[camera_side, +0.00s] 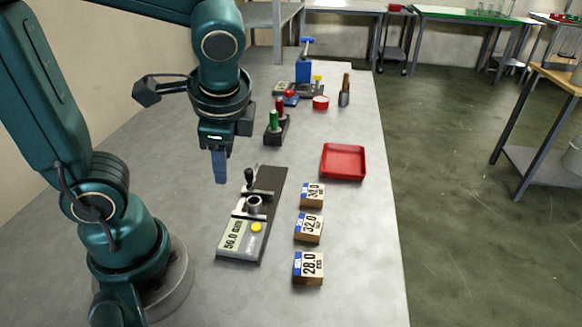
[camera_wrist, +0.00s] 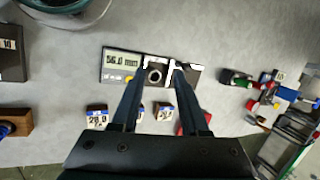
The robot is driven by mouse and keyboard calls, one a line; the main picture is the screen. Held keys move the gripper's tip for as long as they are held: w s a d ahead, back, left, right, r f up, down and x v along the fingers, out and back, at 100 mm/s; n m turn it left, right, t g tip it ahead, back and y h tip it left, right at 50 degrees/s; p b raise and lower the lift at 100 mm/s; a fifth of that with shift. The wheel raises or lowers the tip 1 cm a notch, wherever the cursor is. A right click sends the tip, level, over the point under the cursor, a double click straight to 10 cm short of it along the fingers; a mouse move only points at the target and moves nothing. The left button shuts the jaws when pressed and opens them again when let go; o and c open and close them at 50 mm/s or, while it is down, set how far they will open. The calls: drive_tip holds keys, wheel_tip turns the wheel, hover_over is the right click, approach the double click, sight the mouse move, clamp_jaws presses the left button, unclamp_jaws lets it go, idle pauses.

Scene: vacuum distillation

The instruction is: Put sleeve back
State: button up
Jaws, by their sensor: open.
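A grey metal sleeve (camera_side: 254,203), a short ring with a dark bore, sits on the measuring gauge (camera_side: 268,182) between its pale jaws. In the wrist view the sleeve (camera_wrist: 154,75) shows from above. The gauge display (camera_side: 236,236) reads 56.0 mm. My gripper (camera_side: 220,181) is above the table, left of the gauge in the side view. In the wrist view its two fingers (camera_wrist: 158,76) are apart with nothing held, and the sleeve appears between their tips. Three labelled blocks stand right of the gauge: 28.0 (camera_side: 308,267), 32.0 (camera_side: 308,228) and a third (camera_side: 312,195), its label hard to read.
A red tray (camera_side: 343,161) lies empty behind the blocks. A dark holder with green and red handled pieces (camera_side: 276,128) stands behind the gauge. Farther back are a blue device (camera_side: 303,70), a red round dish (camera_side: 321,103) and a tool cup (camera_side: 344,97). The front table is clear.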

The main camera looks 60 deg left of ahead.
sight(256, 204)
drive_tip(key=w+d+f+m+y, duration=0.1)
drive_tip(key=f+m+y, duration=0.1)
drive_tip(key=f+m, duration=0.1)
drive_tip(key=w+d+f+m+y, duration=0.1)
drive_tip(key=w+f+m+y, duration=0.1)
drive_tip(key=f+m+y, duration=0.1)
drive_tip(key=w+d+f+m+y, duration=0.1)
drive_tip(key=w+f+m+y, duration=0.1)
drive_tip(key=f+m+y, duration=0.1)
drive_tip(key=shift+f+m+t, duration=0.3)
drive_tip(key=shift+f+m, duration=0.5)
drive_tip(key=shift+m, duration=0.6)
drive_tip(key=shift+s+f+y, duration=0.15)
drive_tip(key=shift+f+y, duration=0.1)
drive_tip(key=shift+y, duration=0.05)
drive_tip(key=shift+s+f+m, duration=0.1)
drive_tip(key=shift+f+m, duration=0.05)
drive_tip(key=shift+m, duration=0.15)
drive_tip(key=shift+x, duration=2.4)
clamp_jaws()
